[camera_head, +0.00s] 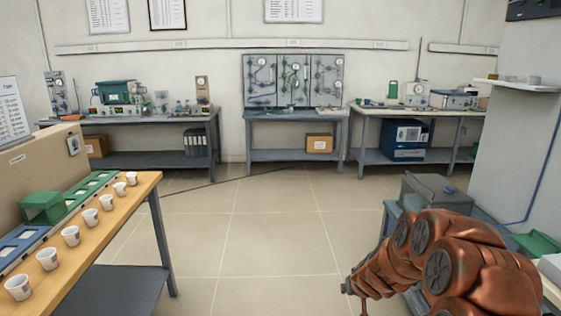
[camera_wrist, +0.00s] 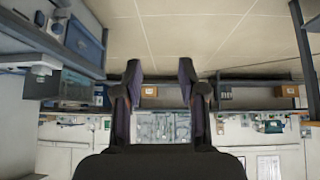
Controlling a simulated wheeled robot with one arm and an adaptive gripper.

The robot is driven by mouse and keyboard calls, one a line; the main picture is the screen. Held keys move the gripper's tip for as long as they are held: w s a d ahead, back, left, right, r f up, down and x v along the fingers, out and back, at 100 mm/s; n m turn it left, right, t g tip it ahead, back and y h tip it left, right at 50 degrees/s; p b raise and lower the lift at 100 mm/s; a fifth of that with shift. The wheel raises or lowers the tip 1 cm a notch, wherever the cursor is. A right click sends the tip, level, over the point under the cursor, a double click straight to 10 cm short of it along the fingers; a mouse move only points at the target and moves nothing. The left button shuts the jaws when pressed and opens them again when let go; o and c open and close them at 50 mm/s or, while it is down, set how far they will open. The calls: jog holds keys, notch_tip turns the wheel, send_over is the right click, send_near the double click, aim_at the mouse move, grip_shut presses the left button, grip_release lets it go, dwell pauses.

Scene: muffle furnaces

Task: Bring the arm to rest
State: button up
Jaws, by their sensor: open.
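My gripper (camera_wrist: 160,72) shows in the wrist view with its two dark fingers spread well apart. Nothing is between the fingers. The wrist view is upside down, with the floor at the top and the far wall at the bottom. In the head view my copper-coloured arm is folded at the lower right, in front of the right-hand bench. My gripper is hard to make out there, largely hidden by the arm.
A wooden table (camera_head: 137,198) with several white cups stands at the left. A grey box (camera_head: 437,194) stands on the right-hand side, just behind my arm. Benches with equipment line the back wall, including a middle bench (camera_head: 290,118). The tiled floor (camera_head: 245,240) between is clear.

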jog(key=s+a+r+n+g+y+p, duration=0.1)
jog(key=s+a+r+g+y+p, duration=0.15)
jog(key=s+a+r, duration=0.45)
jog(key=s+a+r+n+g+y+p, duration=0.1)
jog(key=s+a+r+p, duration=0.25)
jog(key=s+r, duration=0.85)
jog(key=s+d+r+g+h+p, duration=0.1)
jog(key=s+r, duration=0.3)
jog(key=s, duration=0.6)
jog(key=s+d+r+m+g+h+p, duration=0.1)
jog(key=s+d+r+g+p, duration=0.2)
jog(key=s, duration=0.6)
jog(key=s+d+r+m+g+h+p, duration=0.1)
jog(key=s+r+p, duration=0.3)
jog(key=s, duration=0.6)
jog(key=shift+s+d+r+g, duration=0.3)
jog(key=shift+d+r+g, duration=0.15)
jog(key=shift+d+r, duration=0.3)
jog(key=shift+d, duration=0.1)
